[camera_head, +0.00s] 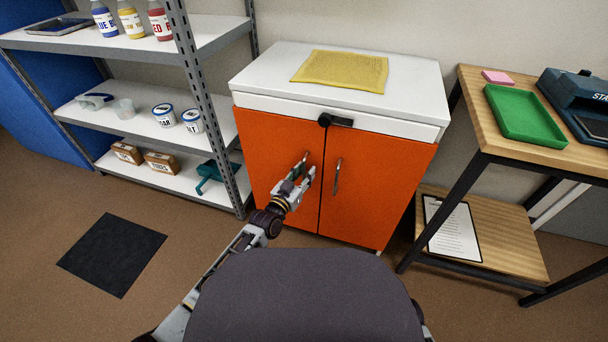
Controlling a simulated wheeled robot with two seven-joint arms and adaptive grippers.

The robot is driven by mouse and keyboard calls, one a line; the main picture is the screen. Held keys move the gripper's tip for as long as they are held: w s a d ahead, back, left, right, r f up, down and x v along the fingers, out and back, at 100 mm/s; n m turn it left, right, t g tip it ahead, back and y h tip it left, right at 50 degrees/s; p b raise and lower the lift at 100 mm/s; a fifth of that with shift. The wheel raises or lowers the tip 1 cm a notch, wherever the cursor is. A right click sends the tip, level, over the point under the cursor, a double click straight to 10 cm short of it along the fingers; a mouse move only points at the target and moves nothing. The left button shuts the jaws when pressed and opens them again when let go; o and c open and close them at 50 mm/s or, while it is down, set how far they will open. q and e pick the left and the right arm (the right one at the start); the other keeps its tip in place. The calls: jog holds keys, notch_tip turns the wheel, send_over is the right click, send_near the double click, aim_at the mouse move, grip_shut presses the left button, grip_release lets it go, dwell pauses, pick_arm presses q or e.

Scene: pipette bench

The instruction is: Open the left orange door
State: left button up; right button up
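The left orange door (275,150) of the white-topped cabinet is closed, flush beside the right orange door (375,185). Its metal handle (306,156) is near the middle seam; the lower part is hidden by my gripper. My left gripper (303,174) is right at this handle, with its fingers apart. I cannot tell whether the fingers touch the handle. The right door's handle (338,172) is free. My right gripper is not in view.
A black latch-like piece (334,120) sits on the white strip above the doors. A yellow mat (343,70) lies on top. A shelf rack (205,100) stands close on the left, a wooden table (475,110) on the right. Floor before the doors is clear except my body.

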pick_arm(q)
grip_shut()
jog(key=shift+s, duration=0.15)
dwell(0.4)
jog(key=shift+s+a, duration=0.1)
